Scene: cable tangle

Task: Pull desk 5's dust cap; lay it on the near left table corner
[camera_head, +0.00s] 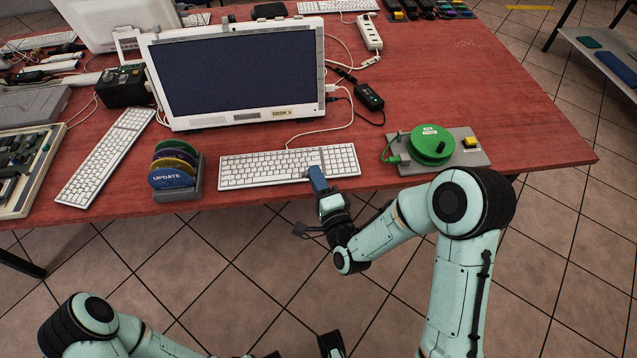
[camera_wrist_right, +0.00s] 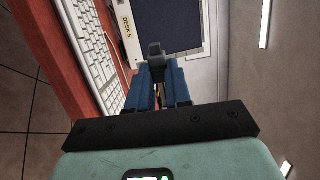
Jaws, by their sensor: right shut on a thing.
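The desk 5 computer (camera_head: 240,70) has a white frame, a dark screen and a "DESK 5" label; it also shows in the right wrist view (camera_wrist_right: 170,25). The head view does not show the cap clearly. My left arm is low at the left; its fingers cannot be made out.
A green disc (camera_head: 432,142) on a grey plate is right of the keyboard. A rack of coloured discs (camera_head: 175,172) stands left of it, then a second keyboard (camera_head: 108,155). A parts tray (camera_head: 22,168) fills the near left area. The red table (camera_head: 490,85) is bare at the right.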

